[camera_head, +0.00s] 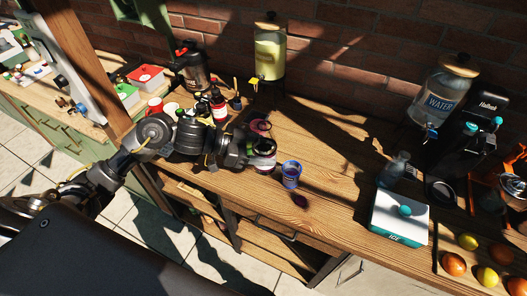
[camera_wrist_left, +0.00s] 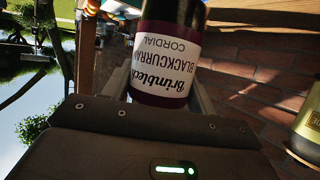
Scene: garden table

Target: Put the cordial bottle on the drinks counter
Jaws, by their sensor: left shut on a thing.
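The cordial bottle (camera_wrist_left: 168,55) fills the middle of the left wrist view. It is dark purple, with a white label reading blackcurrant cordial, upside down in that view. My left gripper (camera_wrist_left: 160,95) is shut on it, with a finger on each side. In the head view the bottle (camera_head: 265,148) shows partly at the end of my left gripper (camera_head: 255,150), over the wooden drinks counter (camera_head: 330,210). I cannot tell whether its base touches the wood. My right gripper is not in view.
A blue cup (camera_head: 291,174) stands just right of the bottle, with a dark purple spot (camera_head: 300,200) in front. A red-labelled bottle (camera_head: 218,104) stands behind my wrist. A white ice box (camera_head: 398,217) and water dispenser (camera_head: 440,98) are right. Bare wood lies between.

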